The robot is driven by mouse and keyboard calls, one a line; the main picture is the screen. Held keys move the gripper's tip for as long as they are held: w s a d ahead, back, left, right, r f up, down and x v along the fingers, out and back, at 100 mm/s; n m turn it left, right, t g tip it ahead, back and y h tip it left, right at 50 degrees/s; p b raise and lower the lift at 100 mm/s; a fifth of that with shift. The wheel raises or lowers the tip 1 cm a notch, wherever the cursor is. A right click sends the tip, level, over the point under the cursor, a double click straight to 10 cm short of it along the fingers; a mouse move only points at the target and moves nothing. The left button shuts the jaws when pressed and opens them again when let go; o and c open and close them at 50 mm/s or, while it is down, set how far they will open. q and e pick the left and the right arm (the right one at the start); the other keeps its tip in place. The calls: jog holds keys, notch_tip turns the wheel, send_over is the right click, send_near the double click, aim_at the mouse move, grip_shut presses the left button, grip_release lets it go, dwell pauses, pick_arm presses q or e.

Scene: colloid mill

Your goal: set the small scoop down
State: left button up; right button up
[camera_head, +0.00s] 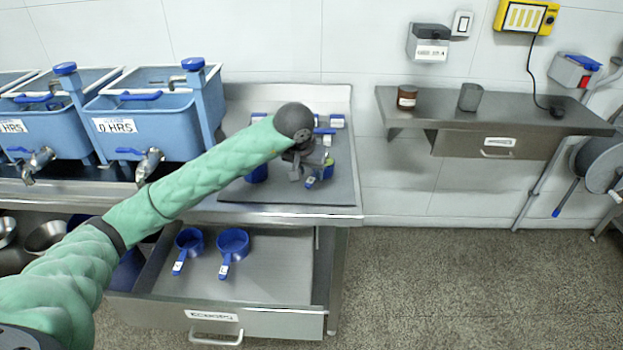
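My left arm in its green sleeve reaches over the steel table to a grey mat (340,195). My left gripper (308,172) is low over the mat, seen from behind, so its fingertips are mostly hidden. A small blue piece with a white tag (311,183), possibly the small scoop, is right at the fingertips. I cannot tell whether it is gripped or resting on the mat. Two blue scoops with white-tagged handles lie in the open drawer below, a smaller one (189,241) and a larger one (233,244). My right gripper is not in view.
Several small blue items with white labels (337,121) sit at the back of the mat. A blue cup (257,173) is partly behind my arm. Blue tanks with taps (150,115) stand left. A wall shelf (480,108) is at right. The drawer (265,285) stands open.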

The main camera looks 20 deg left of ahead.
pick_arm(q)
jog(key=v, duration=0.8)
jog(key=shift+b, duration=0.45)
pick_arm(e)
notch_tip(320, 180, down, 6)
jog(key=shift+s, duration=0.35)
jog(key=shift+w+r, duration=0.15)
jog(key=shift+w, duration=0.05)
